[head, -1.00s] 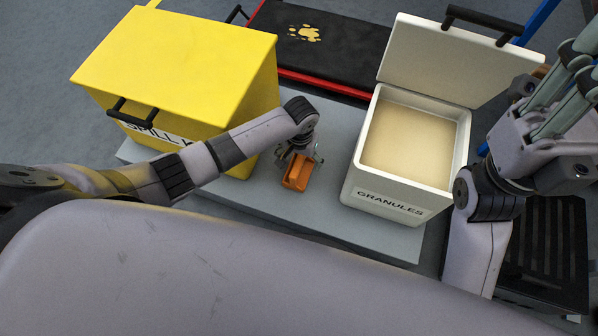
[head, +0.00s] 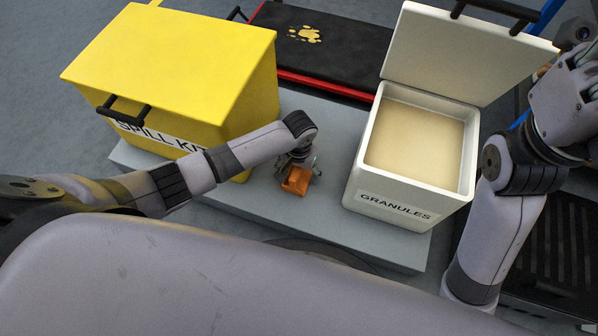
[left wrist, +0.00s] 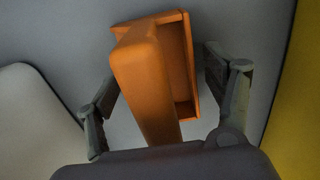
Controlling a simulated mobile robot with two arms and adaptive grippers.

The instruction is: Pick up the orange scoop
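The orange scoop (head: 296,181) rests on the grey platform between the yellow box and the white granules bin. My left gripper (head: 299,168) is just above it and hides part of it. In the left wrist view the scoop (left wrist: 146,85) fills the middle, its handle toward the camera. The fingers of my left gripper (left wrist: 165,88) stand apart on either side of the scoop, and I see no clear grip. My right gripper (head: 585,65) is at the upper right, cut off by the picture edge, away from the scoop.
The yellow spill kit box (head: 180,70) stands close on the left. The white granules bin (head: 400,207), lid open, stands on the right. The grey platform (head: 330,225) has bare room in front of the scoop. A black mat (head: 325,55) with a yellowish spill lies behind.

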